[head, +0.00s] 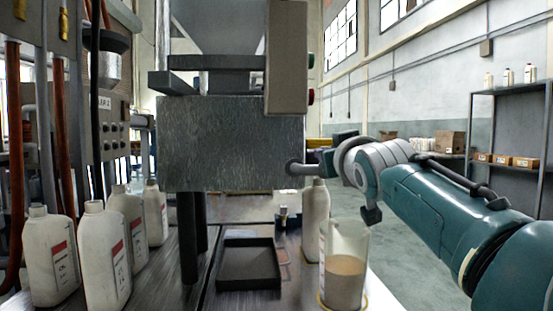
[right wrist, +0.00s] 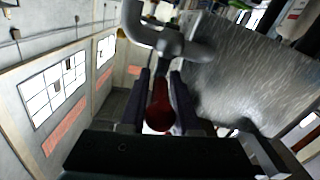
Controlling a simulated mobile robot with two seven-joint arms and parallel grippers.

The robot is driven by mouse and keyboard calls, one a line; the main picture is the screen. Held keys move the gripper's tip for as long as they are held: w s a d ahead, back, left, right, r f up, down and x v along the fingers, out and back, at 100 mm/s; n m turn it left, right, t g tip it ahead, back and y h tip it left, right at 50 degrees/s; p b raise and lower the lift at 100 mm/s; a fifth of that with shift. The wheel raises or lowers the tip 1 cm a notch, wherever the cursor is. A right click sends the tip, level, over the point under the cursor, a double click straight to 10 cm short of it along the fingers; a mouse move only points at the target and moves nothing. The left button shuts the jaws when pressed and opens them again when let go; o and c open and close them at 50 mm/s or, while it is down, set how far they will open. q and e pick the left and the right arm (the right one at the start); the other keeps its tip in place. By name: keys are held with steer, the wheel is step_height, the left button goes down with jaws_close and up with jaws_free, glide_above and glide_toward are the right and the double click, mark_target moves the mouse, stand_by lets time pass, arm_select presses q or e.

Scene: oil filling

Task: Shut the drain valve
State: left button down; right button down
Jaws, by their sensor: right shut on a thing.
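The drain valve is a grey pipe fitting (head: 303,168) on the right side of the grey metal tank (head: 215,143). In the right wrist view the bent pipe (right wrist: 172,42) shows large, with a red handle (right wrist: 159,108) below it. My right gripper (right wrist: 162,88) is shut on the red handle, one finger on each side. In the head view my right gripper (head: 328,163) is beside the pipe fitting, and the red handle is hidden. A clear beaker (head: 345,278) with light brown liquid stands below the valve. My left gripper is not in view.
Several white bottles (head: 104,257) stand on the bench at left. A white bottle (head: 315,220) stands behind the beaker. A black tray (head: 249,283) lies on the bench below the tank. A shelf (head: 510,92) with bottles and boxes is at far right.

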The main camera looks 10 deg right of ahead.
steer(key=shift+f, duration=0.1)
steer(key=c, duration=0.8)
jaws_free()
steer(key=shift+w, duration=0.1)
steer(key=shift+s+p, duration=0.45)
steer(key=shift+s, duration=0.2)
steer(key=shift+s+a+p, duration=0.25)
steer(key=shift+s+p, duration=0.05)
steer(key=shift+s, duration=1.15)
steer(key=shift+s+a+p, duration=0.2)
steer(key=shift+s+p, duration=0.05)
steer(key=shift+s, duration=1.2)
steer(key=shift+s+a+p, duration=0.25)
steer(key=shift+s+p, duration=0.05)
steer(key=shift+s, duration=1.15)
